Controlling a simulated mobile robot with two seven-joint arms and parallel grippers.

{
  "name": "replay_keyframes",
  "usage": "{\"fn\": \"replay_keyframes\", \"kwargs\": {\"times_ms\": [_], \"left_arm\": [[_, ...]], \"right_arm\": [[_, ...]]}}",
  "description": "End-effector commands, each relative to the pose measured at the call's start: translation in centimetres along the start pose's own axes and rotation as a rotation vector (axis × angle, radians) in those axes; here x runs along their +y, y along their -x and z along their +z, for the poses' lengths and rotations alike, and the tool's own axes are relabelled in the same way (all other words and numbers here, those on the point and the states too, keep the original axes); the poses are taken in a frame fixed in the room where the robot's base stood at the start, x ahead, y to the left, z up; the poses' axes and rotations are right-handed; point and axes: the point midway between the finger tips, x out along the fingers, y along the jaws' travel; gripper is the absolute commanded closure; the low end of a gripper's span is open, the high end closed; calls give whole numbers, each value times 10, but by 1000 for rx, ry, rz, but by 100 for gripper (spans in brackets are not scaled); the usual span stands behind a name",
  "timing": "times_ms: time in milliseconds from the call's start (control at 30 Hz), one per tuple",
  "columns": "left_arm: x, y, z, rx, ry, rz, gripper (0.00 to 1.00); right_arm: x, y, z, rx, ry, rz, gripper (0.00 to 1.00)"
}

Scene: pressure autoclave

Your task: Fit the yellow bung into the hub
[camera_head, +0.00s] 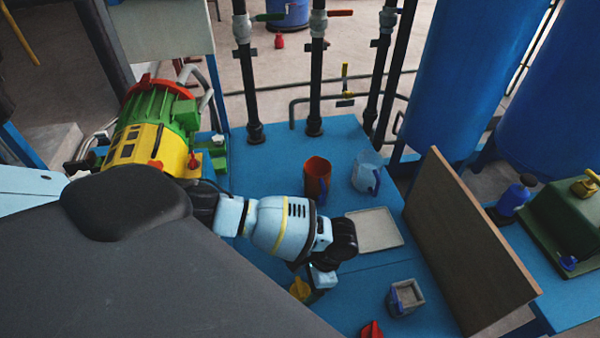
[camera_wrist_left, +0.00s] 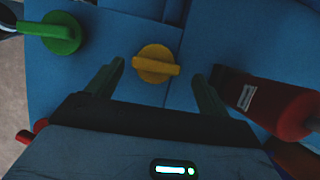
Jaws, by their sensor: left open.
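The yellow bung (camera_wrist_left: 155,63), a round disc with a raised bar grip, lies on the blue surface in the left wrist view. In the head view the bung (camera_head: 299,289) is partly hidden beside my left gripper (camera_head: 320,279). In the wrist view my left gripper (camera_wrist_left: 158,72) is open and empty, its two fingers on either side of the bung, with visible space on both sides. I cannot tell which part is the hub. My right gripper is not in view.
A green bung-like piece (camera_wrist_left: 60,32) and a red cylinder with a label (camera_wrist_left: 275,105) flank the gripper. An orange mug (camera_head: 317,178), a clear jug (camera_head: 367,172), a pale tray (camera_head: 375,230) and a grey square container (camera_head: 405,298) stand nearby. A brown board (camera_head: 465,245) rises at right.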

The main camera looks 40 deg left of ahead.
Motion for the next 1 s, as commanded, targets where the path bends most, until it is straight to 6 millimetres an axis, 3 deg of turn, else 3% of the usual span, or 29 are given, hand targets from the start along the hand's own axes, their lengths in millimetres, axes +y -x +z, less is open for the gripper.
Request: {"fn": "replay_keyframes", "kwargs": {"times_ms": [300,633,1000], "left_arm": [[6,-42,7,-4,1,1,20],[6,-46,6,-1,0,1,21],[6,-46,6,-1,0,1,70]], "right_arm": [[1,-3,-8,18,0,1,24],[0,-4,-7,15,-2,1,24],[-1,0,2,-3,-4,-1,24]]}}
